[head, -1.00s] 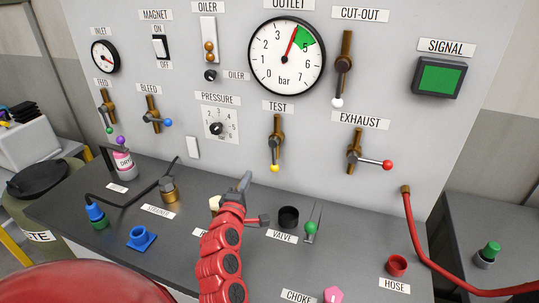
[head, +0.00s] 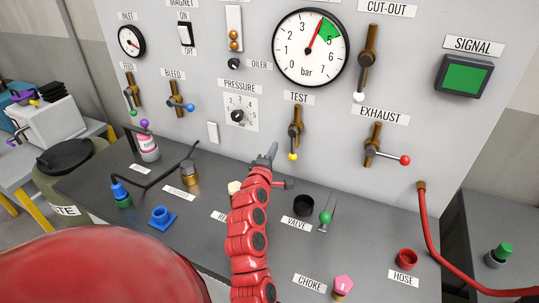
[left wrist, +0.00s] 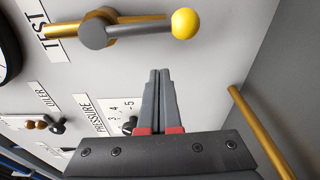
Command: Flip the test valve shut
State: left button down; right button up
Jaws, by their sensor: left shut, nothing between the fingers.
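The test valve (head: 295,132) is on the upright panel under the TEST label. Its lever hangs down along the brass pipe and ends in a yellow knob (head: 293,157). In the left wrist view the grey lever (left wrist: 140,30) and the yellow knob (left wrist: 186,23) show large, beyond the fingertips. My left gripper (head: 272,152) is shut and empty, just left of the yellow knob and apart from it. It also shows in the left wrist view (left wrist: 160,78), fingers together. My right gripper is not in view.
The exhaust valve with a red knob (head: 405,160) is to the right, and the pressure dial (head: 238,115) to the left. The black ring (head: 304,205) and green-knobbed part (head: 325,218) stand on the bench below.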

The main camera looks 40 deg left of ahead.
aim_at(293, 145)
pick_arm(q)
jog(key=shift+w+a+r, duration=0.2)
jog(key=shift+w+a, duration=0.1)
jog(key=shift+w, duration=0.35)
jog(key=d+p, duration=0.2)
jog(key=d, duration=0.2)
jog(key=shift+s, duration=0.1)
jog(key=shift+f, duration=0.1)
jog(key=shift+d, duration=0.1)
